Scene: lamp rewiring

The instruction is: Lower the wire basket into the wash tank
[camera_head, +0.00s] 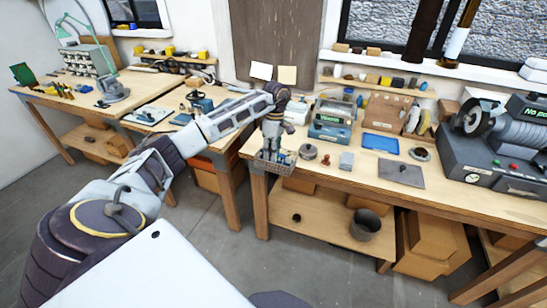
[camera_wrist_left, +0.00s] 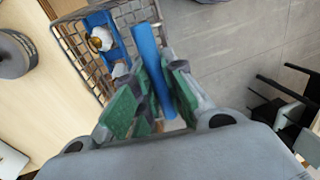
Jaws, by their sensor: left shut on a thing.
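My left gripper (camera_head: 274,143) is at the front left corner of the long bench. In the left wrist view its green-padded fingers (camera_wrist_left: 153,98) are shut on the blue handle (camera_wrist_left: 147,55) of the wire basket. The basket (camera_head: 272,165) hangs below the gripper, at the bench edge. It also shows in the left wrist view (camera_wrist_left: 75,45), with a small white and brass part (camera_wrist_left: 101,40) inside. A blue-and-grey box with a lit display, which looks like the wash tank (camera_head: 330,131), stands on the bench to the right of the gripper. Its inside is hard to see. My right gripper is not seen.
A round grey pot (camera_head: 308,151), a small brown piece (camera_head: 325,160) and a grey block (camera_head: 346,161) sit right of the basket. A blue tray (camera_head: 380,144) and a dark plate (camera_head: 401,173) lie farther right. A large grey machine (camera_head: 500,140) fills the right end.

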